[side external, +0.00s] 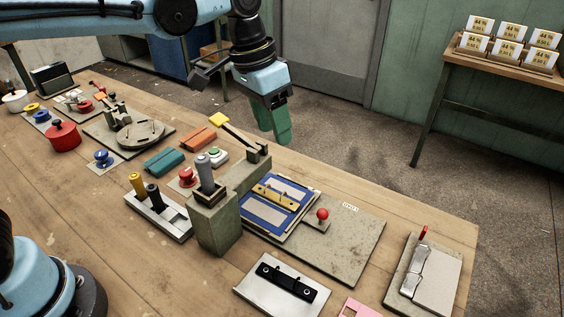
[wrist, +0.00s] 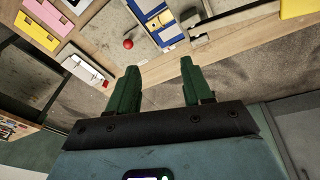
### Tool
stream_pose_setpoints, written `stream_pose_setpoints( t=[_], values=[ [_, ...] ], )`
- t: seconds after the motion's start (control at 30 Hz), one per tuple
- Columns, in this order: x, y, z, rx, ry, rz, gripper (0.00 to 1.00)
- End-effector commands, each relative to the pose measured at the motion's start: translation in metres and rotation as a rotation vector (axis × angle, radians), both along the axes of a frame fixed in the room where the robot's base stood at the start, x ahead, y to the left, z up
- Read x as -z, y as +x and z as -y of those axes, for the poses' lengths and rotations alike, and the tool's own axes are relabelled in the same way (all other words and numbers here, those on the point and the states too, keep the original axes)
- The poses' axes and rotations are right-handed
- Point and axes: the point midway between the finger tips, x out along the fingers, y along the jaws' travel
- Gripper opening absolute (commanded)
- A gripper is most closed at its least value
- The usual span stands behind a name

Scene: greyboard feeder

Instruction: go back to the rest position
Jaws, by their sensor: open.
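My gripper (side external: 274,122) has green fingers and hangs in the air beyond the far edge of the workbench in the side external view. It is empty, and nothing is close to its fingers. In the wrist view my gripper (wrist: 155,88) shows its two fingers spread well apart, with only floor and the bench edge behind them. The greyboard feeder (side external: 352,240) stands on the bench below and to the right of the gripper. It carries a blue-framed plate (side external: 262,212) with a yellow bar and a red ball knob (side external: 322,214).
The bench (side external: 90,215) holds several fixtures, including a red pot (side external: 63,137), a round turntable (side external: 141,134) and a lever block (side external: 215,225). A clamp board (side external: 436,275) lies near the right end. A side table (side external: 500,62) with several cards stands at the back right.

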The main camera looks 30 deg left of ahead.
Motion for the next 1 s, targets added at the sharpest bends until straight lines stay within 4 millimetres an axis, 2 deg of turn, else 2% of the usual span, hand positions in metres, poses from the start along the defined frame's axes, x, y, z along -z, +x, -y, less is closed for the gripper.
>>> stream_pose_setpoints(
  t=[0.1,0.27,0.5,0.73,1.0],
  values=[
    [-0.004,-0.017,-0.032,-0.077,-0.002,0.073,0.5],
    [-0.001,-0.041,-0.069,-0.175,-0.001,0.171,0.5],
    [0.018,-0.081,-0.117,-0.312,0.007,0.32,0.5],
    [0.041,-0.108,-0.145,-0.401,0.018,0.425,0.5],
    [0.048,-0.115,-0.153,-0.428,0.021,0.459,0.5]
  ],
)
